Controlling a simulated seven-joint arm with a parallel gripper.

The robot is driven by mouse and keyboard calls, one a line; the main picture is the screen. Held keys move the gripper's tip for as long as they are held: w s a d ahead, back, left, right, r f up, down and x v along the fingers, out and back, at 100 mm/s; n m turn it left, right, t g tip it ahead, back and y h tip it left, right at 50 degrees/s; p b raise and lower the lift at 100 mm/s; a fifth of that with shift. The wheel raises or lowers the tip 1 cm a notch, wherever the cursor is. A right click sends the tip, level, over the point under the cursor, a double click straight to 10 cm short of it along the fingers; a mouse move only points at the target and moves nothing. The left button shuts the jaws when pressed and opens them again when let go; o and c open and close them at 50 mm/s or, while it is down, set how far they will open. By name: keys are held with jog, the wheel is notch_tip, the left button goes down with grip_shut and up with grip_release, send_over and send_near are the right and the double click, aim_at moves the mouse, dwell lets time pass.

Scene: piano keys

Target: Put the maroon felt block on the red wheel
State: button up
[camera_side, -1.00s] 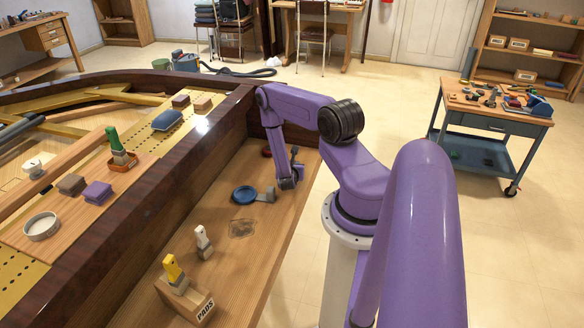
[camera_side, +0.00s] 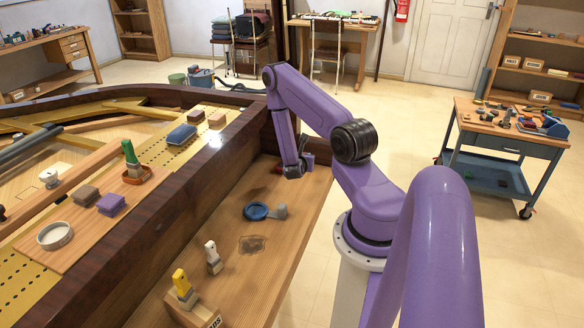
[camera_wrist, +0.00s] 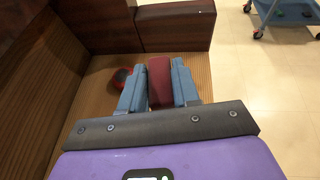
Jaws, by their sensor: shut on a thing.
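My gripper (camera_wrist: 159,85) is shut on the maroon felt block (camera_wrist: 160,80), which stands between its two blue-grey fingers in the wrist view. The red wheel (camera_wrist: 121,77) lies on the wooden shelf just left of the left finger, which hides part of it. The block is to the right of the wheel in this view; its height above the shelf is hard to judge. In the side view my gripper (camera_side: 295,171) is at the far end of the shelf, close to the dark end wall. The wheel is mostly hidden there.
A blue wheel (camera_side: 256,211) with a grey piece (camera_side: 279,211) beside it lies nearer on the shelf (camera_side: 225,232). White-handled (camera_side: 213,258) and yellow-handled (camera_side: 183,288) brushes stand nearer still. The dark piano wall (camera_side: 190,180) rises along the shelf's left side.

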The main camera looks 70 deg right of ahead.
notch_tip(320, 180, up, 4)
jog(key=w+a+m+g, duration=0.2)
send_over(281, 166)
jog(key=f, duration=0.9)
jog(key=shift+s+a, duration=0.15)
jog(key=shift+s, duration=0.05)
jog(key=shift+w+f, duration=0.15)
jog(key=shift+f, duration=1.55)
jog(key=shift+f, duration=0.15)
jog(key=o, duration=1)
